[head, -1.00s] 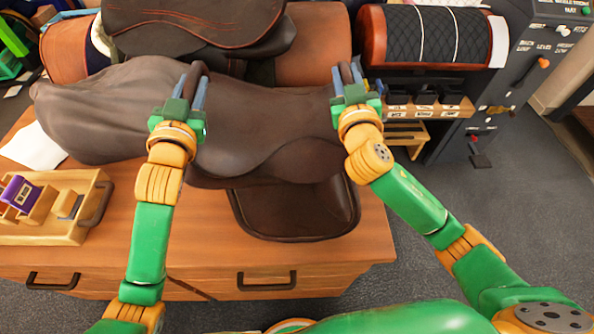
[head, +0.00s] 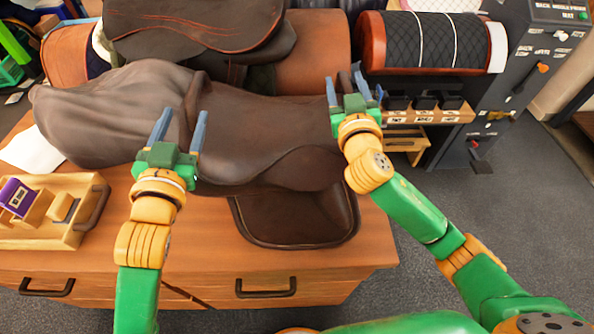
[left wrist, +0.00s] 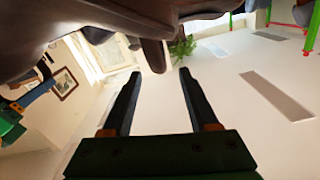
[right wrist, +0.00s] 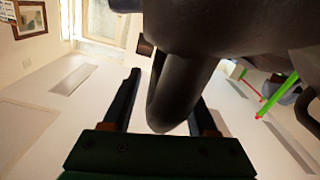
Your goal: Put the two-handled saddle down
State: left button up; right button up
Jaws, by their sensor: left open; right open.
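The brown two-handled saddle (head: 255,135) rests over a smooth grey-brown back form (head: 100,115) on the wooden bench, with a flap hanging at the front. My left gripper (head: 181,120) is open and empty, on the near side of the saddle's left handle (head: 195,92). In the left wrist view that handle (left wrist: 153,55) shows beyond the fingertips, clear of them. My right gripper (head: 346,88) is open around the right handle; in the right wrist view this handle (right wrist: 178,95) still stands between the spread fingers.
Another brown saddle (head: 200,25) sits on a stand behind. A black quilted roll (head: 430,42) and a grey lever panel (head: 525,70) stand at right. A wooden tray (head: 75,225) with a purple item lies on the bench (head: 210,240) at left. Grey floor is clear at right.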

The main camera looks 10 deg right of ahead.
pick_arm(q)
jog(key=shift+s, duration=0.2)
pick_arm(e)
jog(key=s, duration=0.7)
jog(key=shift+s+a, duration=0.25)
jog(key=shift+a, duration=0.1)
pick_arm(q)
jog(key=shift+w, duration=0.1)
pick_arm(e)
jog(key=shift+w, duration=0.1)
